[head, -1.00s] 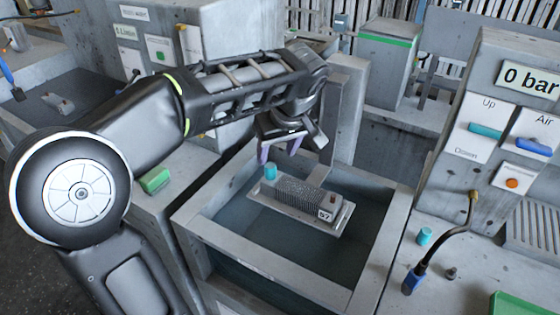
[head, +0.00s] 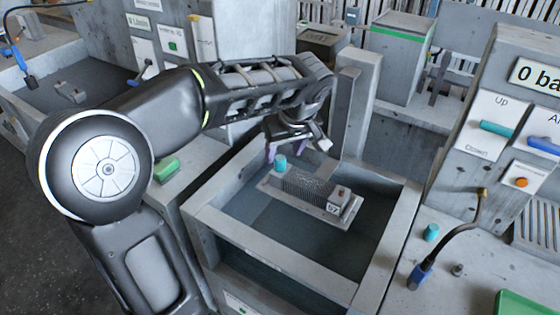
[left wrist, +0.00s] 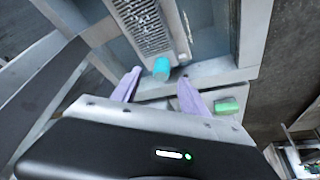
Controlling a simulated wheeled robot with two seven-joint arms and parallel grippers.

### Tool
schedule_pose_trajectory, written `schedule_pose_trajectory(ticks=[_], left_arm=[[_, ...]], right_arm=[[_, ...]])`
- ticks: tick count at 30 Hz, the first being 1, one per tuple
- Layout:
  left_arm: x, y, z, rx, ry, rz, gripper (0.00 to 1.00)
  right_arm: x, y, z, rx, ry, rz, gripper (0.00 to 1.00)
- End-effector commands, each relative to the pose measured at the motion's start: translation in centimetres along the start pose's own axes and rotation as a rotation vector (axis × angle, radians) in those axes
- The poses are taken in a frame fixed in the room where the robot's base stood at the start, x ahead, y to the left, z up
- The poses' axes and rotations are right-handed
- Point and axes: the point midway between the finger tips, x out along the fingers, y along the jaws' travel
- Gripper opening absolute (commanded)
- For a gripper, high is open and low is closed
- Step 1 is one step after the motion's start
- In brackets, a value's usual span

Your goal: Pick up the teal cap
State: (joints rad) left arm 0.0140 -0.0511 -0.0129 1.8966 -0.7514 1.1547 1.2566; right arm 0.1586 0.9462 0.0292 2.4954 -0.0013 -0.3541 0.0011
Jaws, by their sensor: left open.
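A teal cap (head: 279,162) stands on the left end of a finned grey block (head: 310,192) in the basin. My left gripper (head: 297,147) is open just behind and above this cap in the head view. In the left wrist view the cap (left wrist: 161,68) shows between the two purple fingertips (left wrist: 159,77), apart from both, with nothing held. A second teal cap (head: 431,232) stands on the bench to the right. My right gripper is not in view.
The basin's grey rim (head: 260,257) surrounds the block, and a grey post (head: 356,115) rises behind it. A green block (head: 166,170) sits left of the basin. A hose with a blue connector (head: 420,275) is at the right.

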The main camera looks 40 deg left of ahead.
Motion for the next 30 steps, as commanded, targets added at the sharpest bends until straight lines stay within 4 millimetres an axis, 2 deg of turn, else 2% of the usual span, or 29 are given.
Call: schedule_pose_trajectory(ticks=[6,10,28,30], left_arm=[[3.1,-0.3,-0.2,0.001,-0.003,-0.006,0.52],[4.3,-0.2,-0.2,0.001,-0.002,-0.002,0.52],[4.4,-0.2,-0.2,0.001,-0.002,-0.001,0.52],[4.4,-0.2,-0.2,0.001,-0.002,-0.001,0.47]], right_arm=[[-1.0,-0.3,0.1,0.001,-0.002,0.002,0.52],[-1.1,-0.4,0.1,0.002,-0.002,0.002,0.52],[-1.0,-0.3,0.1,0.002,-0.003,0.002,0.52],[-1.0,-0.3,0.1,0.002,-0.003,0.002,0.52]])
